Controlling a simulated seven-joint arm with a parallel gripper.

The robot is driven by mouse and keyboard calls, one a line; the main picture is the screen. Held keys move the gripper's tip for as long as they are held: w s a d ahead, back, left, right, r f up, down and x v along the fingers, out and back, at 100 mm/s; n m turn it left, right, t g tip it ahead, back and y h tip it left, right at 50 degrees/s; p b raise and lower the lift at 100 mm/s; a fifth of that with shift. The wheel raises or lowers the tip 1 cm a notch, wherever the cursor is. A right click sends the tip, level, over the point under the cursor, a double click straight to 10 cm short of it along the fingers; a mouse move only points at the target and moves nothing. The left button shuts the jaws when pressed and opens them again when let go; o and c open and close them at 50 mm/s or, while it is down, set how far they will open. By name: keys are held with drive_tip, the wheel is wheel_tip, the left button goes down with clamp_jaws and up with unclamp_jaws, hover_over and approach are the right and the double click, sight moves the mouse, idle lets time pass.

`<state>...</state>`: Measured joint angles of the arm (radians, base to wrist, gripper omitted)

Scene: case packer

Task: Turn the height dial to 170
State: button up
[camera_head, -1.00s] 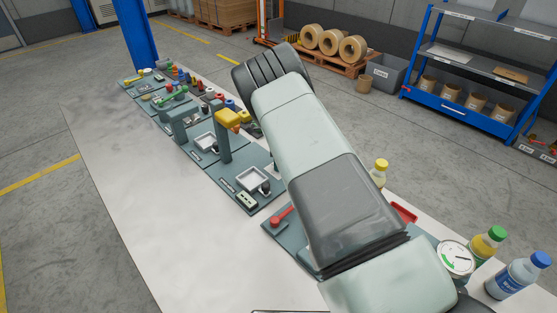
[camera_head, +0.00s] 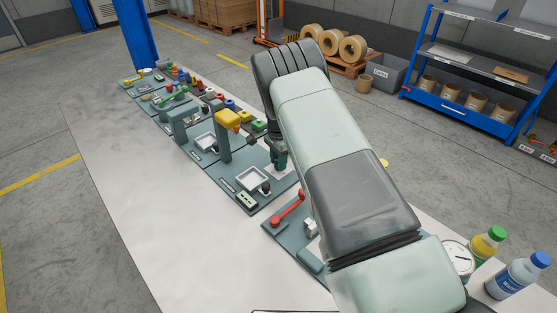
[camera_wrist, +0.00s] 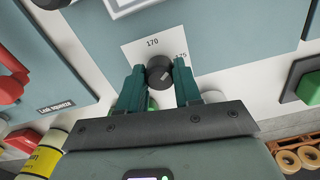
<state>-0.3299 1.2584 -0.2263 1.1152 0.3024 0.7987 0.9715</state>
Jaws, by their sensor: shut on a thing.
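The height dial (camera_wrist: 160,72) is a dark round knob with a pale pointer mark, on a white scale plate (camera_wrist: 137,50) of a teal panel. The plate reads 170 above the knob and 175 to its upper right. The pale mark looks slanted; I cannot tell exactly which number it points to. My gripper (camera_wrist: 159,74) has its two green fingers on either side of the knob and is shut on it. In the head view my gripper (camera_head: 279,155) reaches down at the panel's right edge, and the dial is hidden there.
A yellow-topped press (camera_head: 228,118), a white tray (camera_head: 252,178) and a red lever (camera_head: 289,208) stand close by on the panels. The wrist view shows a red handle (camera_wrist: 12,75) by a "Leak squeeze" label and a green block (camera_wrist: 309,88). The left bench top is clear.

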drive_tip(key=n, duration=0.5)
drive_tip(key=shift+n, duration=0.3)
drive_tip(key=n, duration=0.4)
drive_tip(key=shift+n, duration=0.3)
drive_tip(key=o, duration=1)
drive_tip(key=shift+o, duration=0.2)
wheel_tip(320, 180, up, 11)
